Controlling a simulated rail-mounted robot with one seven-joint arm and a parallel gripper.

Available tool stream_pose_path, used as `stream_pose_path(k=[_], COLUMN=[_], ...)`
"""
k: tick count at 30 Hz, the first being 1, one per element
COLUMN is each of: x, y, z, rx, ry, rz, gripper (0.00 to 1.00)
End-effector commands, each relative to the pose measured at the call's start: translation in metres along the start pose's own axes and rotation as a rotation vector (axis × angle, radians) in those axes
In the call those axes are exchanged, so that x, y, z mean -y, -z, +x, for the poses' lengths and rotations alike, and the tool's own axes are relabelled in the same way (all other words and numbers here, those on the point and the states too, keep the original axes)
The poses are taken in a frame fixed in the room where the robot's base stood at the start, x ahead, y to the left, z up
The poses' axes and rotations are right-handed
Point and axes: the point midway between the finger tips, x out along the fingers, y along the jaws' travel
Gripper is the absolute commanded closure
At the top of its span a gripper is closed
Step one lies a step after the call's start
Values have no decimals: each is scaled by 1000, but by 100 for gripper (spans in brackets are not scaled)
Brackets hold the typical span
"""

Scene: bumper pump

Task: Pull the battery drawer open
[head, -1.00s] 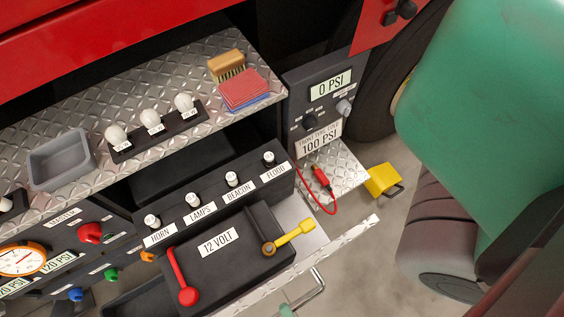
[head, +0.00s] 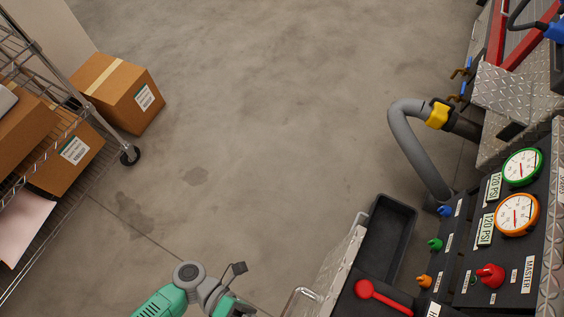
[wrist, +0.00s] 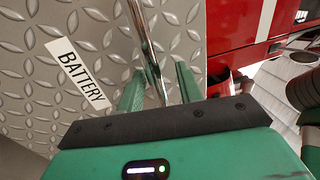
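The battery drawer stands pulled out, its diamond-plate front (head: 341,268) at the bottom of the head view. Part of its black top and a red lever (head: 382,297) show behind the front. The drawer's metal handle (head: 296,293) is partly in frame. In the wrist view, the drawer front (wrist: 60,25) carries a BATTERY label (wrist: 76,73). My gripper (wrist: 159,72) has one green finger on each side of the handle bar (wrist: 148,45), with visible gaps, so it is open around the bar. Its fingertips are not clear in the head view.
A black open tray (head: 386,238) sits beside the drawer. The gauge panel (head: 505,262) is at right, with a grey hose (head: 418,150) above it. A wire shelf (head: 50,135) and cardboard boxes (head: 122,88) stand at left. The floor (head: 270,110) between is clear.

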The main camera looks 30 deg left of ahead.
Motion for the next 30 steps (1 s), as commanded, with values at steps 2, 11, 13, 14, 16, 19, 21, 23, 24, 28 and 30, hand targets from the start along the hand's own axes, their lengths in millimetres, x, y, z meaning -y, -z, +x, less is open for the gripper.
stream_pose_path(k=[2,11,13,14,16,19,21,23,24,28,30], x=[-1,-1,-1,-1,0,0,0,0,0,0,0], y=[0,0,0,0,0,0,0,0,0,0,0], z=[-1,-51,-63,-67,-74,-78,-79,-78,-78,-78,-78], rx=[1,2,0,0,0,0,0,0,0,0,0], ry=[-2,-3,-3,-2,-1,0,0,0,0,0,0], rz=[-1,-2,-3,-3,-2,0,0,0,0,0,0], gripper=[64,64,64,64,64,64,64,64,64,64,64])
